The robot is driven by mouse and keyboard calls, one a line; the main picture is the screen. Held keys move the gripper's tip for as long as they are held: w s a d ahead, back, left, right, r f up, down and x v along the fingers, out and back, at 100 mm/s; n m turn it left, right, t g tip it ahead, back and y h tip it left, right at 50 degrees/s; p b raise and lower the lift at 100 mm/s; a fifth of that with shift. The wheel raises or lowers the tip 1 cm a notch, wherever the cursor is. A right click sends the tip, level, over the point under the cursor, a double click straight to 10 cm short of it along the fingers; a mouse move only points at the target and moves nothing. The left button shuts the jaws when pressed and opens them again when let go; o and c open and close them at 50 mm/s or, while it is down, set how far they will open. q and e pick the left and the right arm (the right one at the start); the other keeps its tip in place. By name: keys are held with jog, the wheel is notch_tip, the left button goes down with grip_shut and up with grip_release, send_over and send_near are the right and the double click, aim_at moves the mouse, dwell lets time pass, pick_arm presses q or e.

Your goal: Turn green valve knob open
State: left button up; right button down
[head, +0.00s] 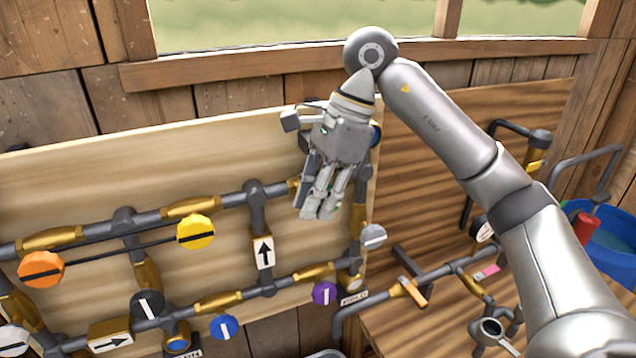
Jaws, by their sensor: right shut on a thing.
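My right gripper (318,208) reaches down from the upper right, in front of the light wooden board at its right part. Its fingers are closed on the green valve knob (342,182), of which only slivers of green show between the fingers. The rest of the knob, its white mark and its turn angle are hidden behind the gripper. My left gripper is out of view.
Pipes with yellow (196,233), orange (41,269), blue (224,327), purple (324,293) and grey (373,236) knobs surround the gripper on the board (80,175). A blue tub (610,240) stands at the far right.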

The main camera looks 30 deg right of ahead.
jog(key=h+p, duration=0.1)
jog(key=h, duration=0.2)
jog(key=shift+a+f+h+p, duration=0.1)
jog(key=shift+f+h+p, duration=0.2)
jog(key=shift+h+p, duration=0.3)
jog(key=shift+f, duration=0.1)
jog(key=c, duration=1.7)
grip_release()
notch_tip(320, 180, up, 12)
jog(key=shift+a, duration=0.1)
